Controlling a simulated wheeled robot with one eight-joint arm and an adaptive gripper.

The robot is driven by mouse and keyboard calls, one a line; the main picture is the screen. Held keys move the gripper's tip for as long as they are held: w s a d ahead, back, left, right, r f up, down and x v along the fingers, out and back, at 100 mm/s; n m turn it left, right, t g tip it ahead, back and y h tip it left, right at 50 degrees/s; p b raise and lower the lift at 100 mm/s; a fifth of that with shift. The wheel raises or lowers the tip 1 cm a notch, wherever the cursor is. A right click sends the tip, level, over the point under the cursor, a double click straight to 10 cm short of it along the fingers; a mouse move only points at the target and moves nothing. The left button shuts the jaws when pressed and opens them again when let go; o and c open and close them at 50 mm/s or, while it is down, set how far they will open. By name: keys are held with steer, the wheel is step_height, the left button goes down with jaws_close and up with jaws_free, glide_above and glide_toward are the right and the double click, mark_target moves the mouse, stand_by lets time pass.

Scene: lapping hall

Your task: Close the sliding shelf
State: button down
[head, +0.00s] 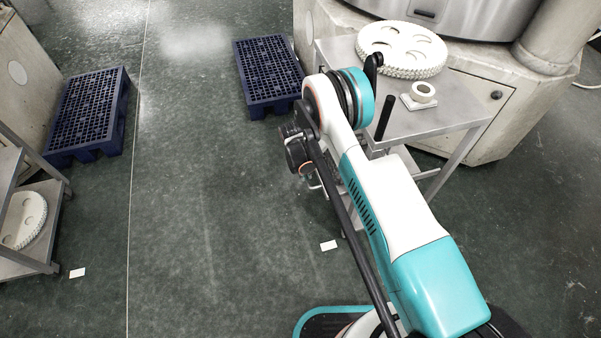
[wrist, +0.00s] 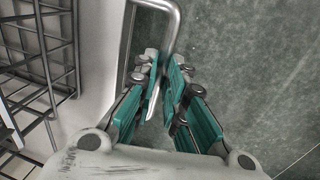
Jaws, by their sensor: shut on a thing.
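My gripper (wrist: 163,80) has its teal-padded fingers closed around a grey metal tube handle (wrist: 174,22) in the wrist view. The tube bends at the top of the picture and runs down between the fingers. A pale flat surface (wrist: 98,60) lies just left of the handle and looks like part of the sliding shelf. In the head view my arm hides most of the shelf and the gripper's fingers.
A white toothed disc (head: 402,48) and a white ring (head: 423,92) sit on the table. Blue pallets (head: 268,72) lie on the floor. A rack (head: 28,262) stands at left. A dark wire frame (wrist: 45,50) shows in the wrist view.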

steer(key=w+d, duration=0.1)
steer(key=d, duration=0.2)
steer(key=w+d, duration=0.1)
steer(key=d, duration=0.3)
steer(key=w+d, duration=0.1)
steer(key=d, duration=0.2)
steer(key=shift+d, duration=0.15)
steer(key=c, duration=1.7)
jaws_free()
steer(key=shift+d, duration=0.15)
steer(key=shift+o, duration=0.2)
steer(key=shift+r, duration=0.1)
steer(key=shift+a+r, duration=0.2)
steer(key=shift+r, duration=0.05)
step_height(320, 180, up, 11)
steer(key=a, duration=0.2)
steer(key=shift+s, duration=0.3)
steer(key=shift+s, duration=0.1)
